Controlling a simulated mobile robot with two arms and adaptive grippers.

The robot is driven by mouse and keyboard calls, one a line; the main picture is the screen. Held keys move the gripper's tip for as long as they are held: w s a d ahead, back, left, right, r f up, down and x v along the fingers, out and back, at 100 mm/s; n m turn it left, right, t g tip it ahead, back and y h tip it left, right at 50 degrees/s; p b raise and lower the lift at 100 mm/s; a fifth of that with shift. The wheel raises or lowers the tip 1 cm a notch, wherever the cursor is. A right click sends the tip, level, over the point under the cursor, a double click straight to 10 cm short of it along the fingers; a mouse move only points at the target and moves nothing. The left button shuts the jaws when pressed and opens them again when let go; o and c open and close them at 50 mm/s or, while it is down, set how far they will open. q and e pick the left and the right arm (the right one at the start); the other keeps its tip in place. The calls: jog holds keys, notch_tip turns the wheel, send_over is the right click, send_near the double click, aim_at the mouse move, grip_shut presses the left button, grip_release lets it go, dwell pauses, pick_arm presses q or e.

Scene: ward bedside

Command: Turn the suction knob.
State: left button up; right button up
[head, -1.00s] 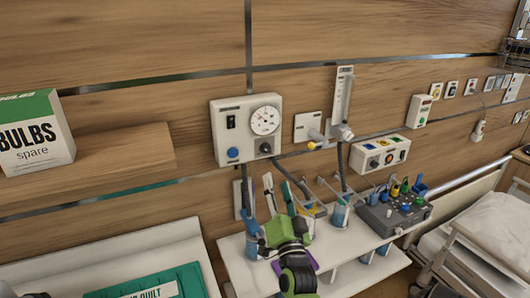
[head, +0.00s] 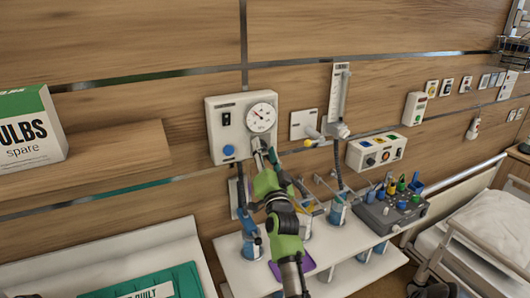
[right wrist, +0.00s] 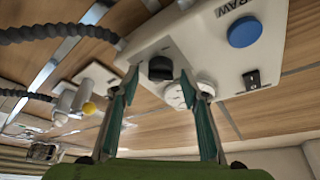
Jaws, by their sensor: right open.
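The white suction unit (head: 213,140) is mounted on the wood wall, with a round gauge (head: 261,117), a blue button (head: 228,150) and a black switch. Its black knob (right wrist: 160,68) shows in the right wrist view, below the gauge on the panel. My right gripper (head: 265,155) is at the unit's lower right corner and hides most of the knob in the head view. In the right wrist view it is open (right wrist: 159,78), with one fingertip on each side of the knob. I cannot tell whether the fingers touch it. My left gripper is not in view.
A flowmeter (head: 338,95) and a white box with coloured buttons (head: 375,151) are on the wall to the right. Below, a white shelf (head: 232,268) holds blue containers and a grey device (head: 392,212). A ledge with a bulbs box (head: 30,130) is at left.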

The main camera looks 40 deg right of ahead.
jog(key=c, duration=1.1)
jog(key=shift+n+b, duration=0.35)
jog(key=shift+n, duration=0.05)
jog(key=o, duration=1.1)
jog(key=v, duration=1.2)
